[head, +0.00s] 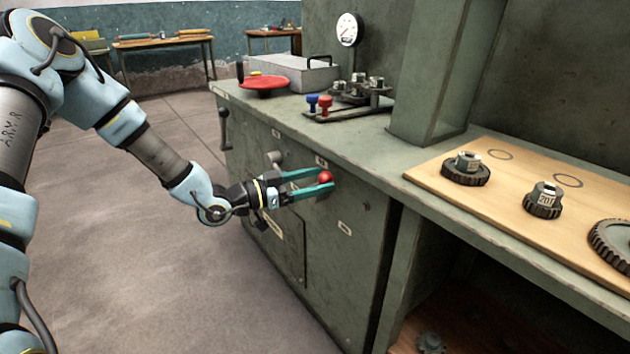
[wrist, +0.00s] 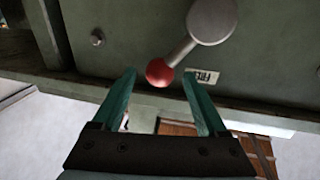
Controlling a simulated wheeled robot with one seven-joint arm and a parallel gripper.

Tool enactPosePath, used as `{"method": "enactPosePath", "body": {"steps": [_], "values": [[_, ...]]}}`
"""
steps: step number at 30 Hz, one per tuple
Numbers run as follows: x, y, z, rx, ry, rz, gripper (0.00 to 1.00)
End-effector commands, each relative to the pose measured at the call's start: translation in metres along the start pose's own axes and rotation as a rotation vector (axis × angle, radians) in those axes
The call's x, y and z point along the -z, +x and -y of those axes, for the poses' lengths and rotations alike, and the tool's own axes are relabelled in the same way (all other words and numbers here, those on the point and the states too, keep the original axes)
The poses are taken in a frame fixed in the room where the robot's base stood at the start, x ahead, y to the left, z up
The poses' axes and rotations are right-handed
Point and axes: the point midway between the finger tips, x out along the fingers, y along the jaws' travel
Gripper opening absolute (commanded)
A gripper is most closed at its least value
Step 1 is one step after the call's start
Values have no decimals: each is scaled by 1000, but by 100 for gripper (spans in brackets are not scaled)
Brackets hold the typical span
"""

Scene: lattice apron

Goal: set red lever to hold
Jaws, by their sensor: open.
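The red lever's ball knob (head: 326,177) is on the front of the green cabinet. In the wrist view the knob (wrist: 160,72) sits at the end of a grey metal rod (wrist: 181,51) fixed to a round grey hub (wrist: 212,20). My gripper (head: 322,182) is open, with teal fingers pointing at the cabinet front. In the wrist view the knob lies between the fingertips of my gripper (wrist: 160,76), with a gap on each side; contact is not visible. A small label (wrist: 202,77) beside the knob is only partly legible. I cannot read "hold" anywhere.
The green cabinet (head: 350,262) carries other small plates and a grey knob (head: 275,157) left of my gripper. On the worktop are a red handwheel (head: 264,82), blue and red small knobs, and a wooden board (head: 500,205) with gears. The floor at left is clear.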

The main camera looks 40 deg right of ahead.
Motion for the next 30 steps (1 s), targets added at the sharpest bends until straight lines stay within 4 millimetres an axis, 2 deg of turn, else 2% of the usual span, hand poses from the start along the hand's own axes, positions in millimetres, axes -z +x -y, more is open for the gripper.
{"method": "enactPosePath", "body": {"steps": [2,22,30], "values": [[0,0,0,0,0,0,76],[0,0,0,0,0,0,0],[0,0,0,0,0,0,0]]}}
